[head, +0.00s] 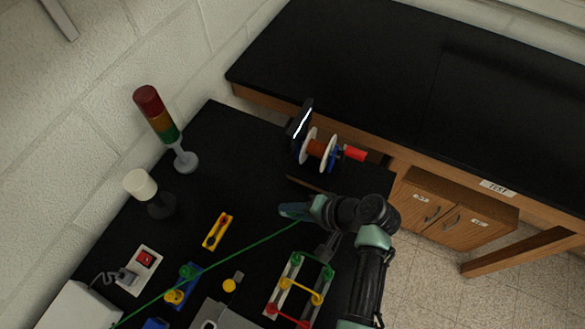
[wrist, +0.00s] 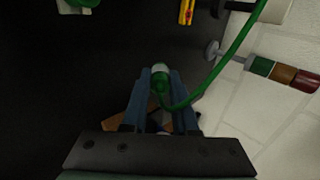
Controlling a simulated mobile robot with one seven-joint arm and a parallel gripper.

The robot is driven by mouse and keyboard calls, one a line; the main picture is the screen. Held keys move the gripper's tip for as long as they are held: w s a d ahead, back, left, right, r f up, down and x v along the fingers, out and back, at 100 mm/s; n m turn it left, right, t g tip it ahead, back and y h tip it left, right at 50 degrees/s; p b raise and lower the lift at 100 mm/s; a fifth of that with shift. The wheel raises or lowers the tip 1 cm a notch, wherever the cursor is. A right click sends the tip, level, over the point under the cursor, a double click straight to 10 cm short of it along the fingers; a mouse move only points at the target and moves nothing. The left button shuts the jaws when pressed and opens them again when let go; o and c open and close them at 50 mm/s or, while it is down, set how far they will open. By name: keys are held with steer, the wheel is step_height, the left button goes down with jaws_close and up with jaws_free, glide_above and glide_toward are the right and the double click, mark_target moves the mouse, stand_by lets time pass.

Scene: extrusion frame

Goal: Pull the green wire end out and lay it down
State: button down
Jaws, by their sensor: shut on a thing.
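My gripper (head: 288,210) is above the black table, and in the wrist view its two blue fingers (wrist: 163,80) are shut on the green wire end (wrist: 160,78). That end is a green plug with a pale tip, held between the fingertips. The green wire (head: 215,262) runs taut from my gripper down to the lower left of the head view, and it curves up past the fingers in the wrist view (wrist: 232,50). Its far end is out of sight. The held end is apart from the blue block with green and yellow posts (head: 187,284).
A red-orange-green signal tower (head: 158,118) and a white-topped lamp (head: 142,186) stand by the wall. A wire spool (head: 318,148) and a dark panel (head: 300,120) stand at the back. A rack with green, yellow and red wires (head: 299,290) is in front. Black table (head: 245,170) is bare left of my gripper.

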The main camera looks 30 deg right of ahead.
steer(key=shift+w+d+f+b, duration=0.1)
steer(key=shift+d+f+b, duration=0.05)
steer(key=shift+f+b, duration=0.55)
step_height(320, 180, down, 5)
steer(key=b, duration=0.4)
steer(key=shift+r+b, duration=0.15)
steer(key=shift+b, duration=0.2)
steer(key=c, duration=0.7)
jaws_free()
steer(key=shift+o, duration=0.4)
steer(key=shift+s, duration=0.2)
steer(key=b+v, duration=0.1)
steer(key=v, duration=1.1)
steer(key=shift+r, duration=0.45)
